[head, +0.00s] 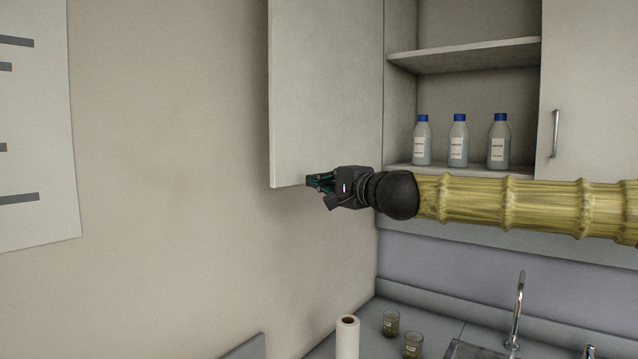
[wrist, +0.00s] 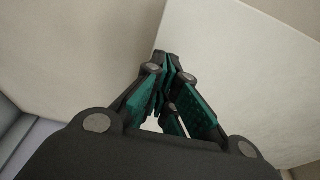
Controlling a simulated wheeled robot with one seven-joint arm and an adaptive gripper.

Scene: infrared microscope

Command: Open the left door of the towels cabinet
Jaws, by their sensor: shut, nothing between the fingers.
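The left door (head: 325,90) of the wall cabinet stands swung wide open, out from the cabinet front, in the head view. It is a plain pale panel and also shows in the wrist view (wrist: 235,75). My gripper (head: 312,183) is shut and empty at the lower edge of this door, near its outer corner. In the wrist view my gripper (wrist: 165,65) has its green-padded fingers together in front of the pale panel. I cannot tell whether the fingers touch the door. The handle of the left door is not visible.
Several blue-capped bottles (head: 458,141) stand on the open cabinet's lower shelf. The right door (head: 590,90) is closed, with a metal handle (head: 555,134). Below are a counter with a paper roll (head: 347,338), beakers (head: 391,323) and a tap (head: 518,310). A wall (head: 170,150) lies left.

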